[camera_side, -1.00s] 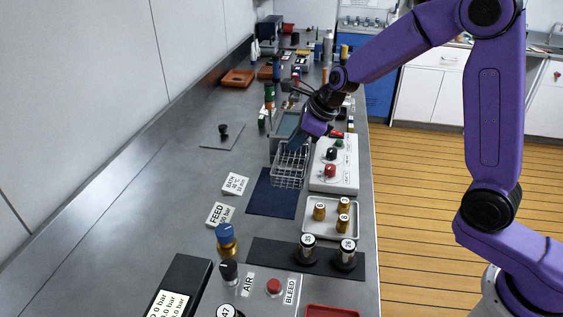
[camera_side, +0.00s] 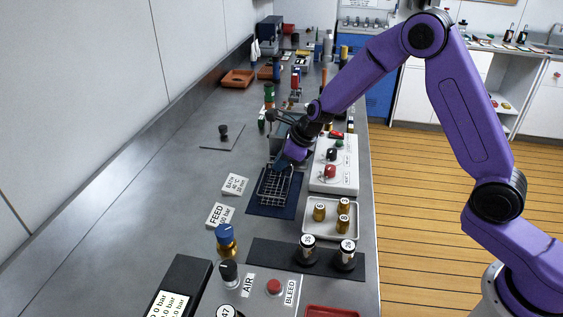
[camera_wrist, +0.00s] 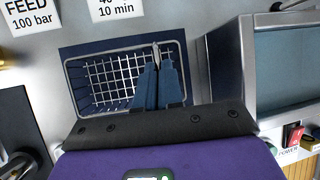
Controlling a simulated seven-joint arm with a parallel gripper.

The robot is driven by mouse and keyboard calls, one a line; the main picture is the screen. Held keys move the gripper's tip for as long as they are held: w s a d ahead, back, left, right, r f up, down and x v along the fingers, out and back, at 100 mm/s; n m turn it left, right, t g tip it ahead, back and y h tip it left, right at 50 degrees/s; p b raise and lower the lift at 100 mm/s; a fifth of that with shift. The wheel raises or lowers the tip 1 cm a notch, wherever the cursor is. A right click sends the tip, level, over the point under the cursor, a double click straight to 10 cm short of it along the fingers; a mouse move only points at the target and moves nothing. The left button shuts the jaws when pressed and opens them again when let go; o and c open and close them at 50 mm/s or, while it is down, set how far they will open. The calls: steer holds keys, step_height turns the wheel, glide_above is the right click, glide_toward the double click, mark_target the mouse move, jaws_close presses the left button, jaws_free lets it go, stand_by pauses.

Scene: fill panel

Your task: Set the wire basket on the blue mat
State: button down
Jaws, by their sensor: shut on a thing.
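The wire basket (camera_side: 270,188) is a small silver wire-mesh box in the side view. It is over the blue mat (camera_side: 287,211), upright, with mat showing around it. In the wrist view the basket (camera_wrist: 105,80) lies below my gripper, with a strip of the mat (camera_wrist: 90,50) beyond it. I cannot tell whether its underside touches the mat. My gripper (camera_side: 281,166) is at the basket's far side in the side view. Its blue fingers (camera_wrist: 156,68) are shut on the basket's wire in the wrist view.
A white control box (camera_side: 334,174) with knobs stands right of the mat. A tray (camera_side: 331,225) holding brass weights is in front of it. A bath-like box with a grey-blue top (camera_wrist: 280,65) is close to my gripper. Printed cards (camera_side: 220,214) lie left of the mat.

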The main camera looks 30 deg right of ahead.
steer(key=shift+f, duration=0.2)
steer(key=c, duration=1.3)
jaws_free()
steer(key=shift+r, duration=0.15)
steer(key=v, duration=1.1)
steer(key=shift+s+d+r, duration=0.1)
steer(key=shift+s+r, duration=0.15)
steer(key=shift+r, duration=0.1)
